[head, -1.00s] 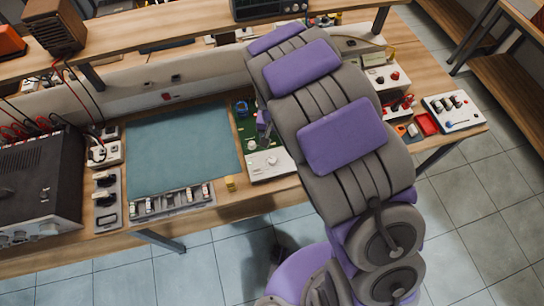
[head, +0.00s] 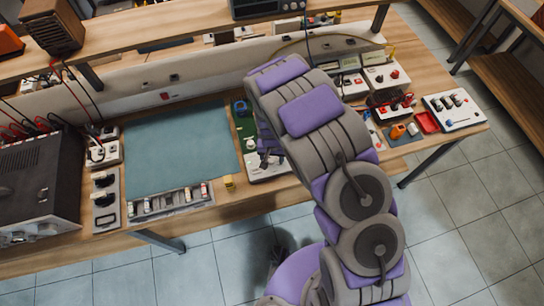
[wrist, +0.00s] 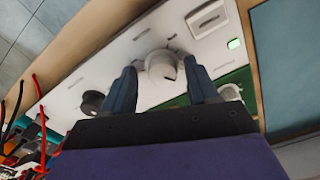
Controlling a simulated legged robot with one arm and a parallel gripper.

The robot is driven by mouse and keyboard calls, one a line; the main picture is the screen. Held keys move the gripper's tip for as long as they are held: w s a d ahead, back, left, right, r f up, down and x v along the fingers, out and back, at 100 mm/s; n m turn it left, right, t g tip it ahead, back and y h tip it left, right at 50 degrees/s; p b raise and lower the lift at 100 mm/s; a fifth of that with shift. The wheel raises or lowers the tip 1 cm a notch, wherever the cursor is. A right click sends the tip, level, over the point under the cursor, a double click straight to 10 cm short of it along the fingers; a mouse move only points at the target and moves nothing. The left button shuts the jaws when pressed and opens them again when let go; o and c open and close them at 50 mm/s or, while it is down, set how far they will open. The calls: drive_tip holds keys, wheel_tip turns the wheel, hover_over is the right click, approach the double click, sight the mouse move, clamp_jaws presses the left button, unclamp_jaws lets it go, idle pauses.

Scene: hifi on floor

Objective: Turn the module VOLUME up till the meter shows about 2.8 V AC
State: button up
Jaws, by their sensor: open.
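The module is a white panel with a green circuit board (head: 243,124) behind it, at the bench's front edge. Its white panel (wrist: 118,62) fills much of the wrist view. A round white knob (wrist: 163,66) stands between my fingers, and a dark knob (wrist: 92,101) is to its left. I cannot read which is marked VOLUME. My gripper (wrist: 163,83) is open, one finger on each side of the white knob; contact is unclear. In the head view my gripper (head: 268,152) is over the panel, partly hidden by my arm. No meter reading is legible.
White instruments (head: 380,76) stand behind my arm at the right. A red tray (head: 427,122) and a switch box (head: 453,110) are farther right. A teal mat (head: 180,150) lies clear to the left. A lit green indicator (wrist: 234,43) shows on the panel.

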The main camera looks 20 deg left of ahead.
drive_tip(key=shift+a+f, duration=0.15)
drive_tip(key=shift+a, duration=0.2)
drive_tip(key=shift+c, duration=0.6)
drive_tip(key=shift+d, duration=0.2)
drive_tip(key=c, duration=0.9)
drive_tip(key=m+p, duration=0.1)
drive_tip(key=m, duration=0.4)
drive_tip(key=o, duration=1)
drive_tip(key=shift+a, duration=0.15)
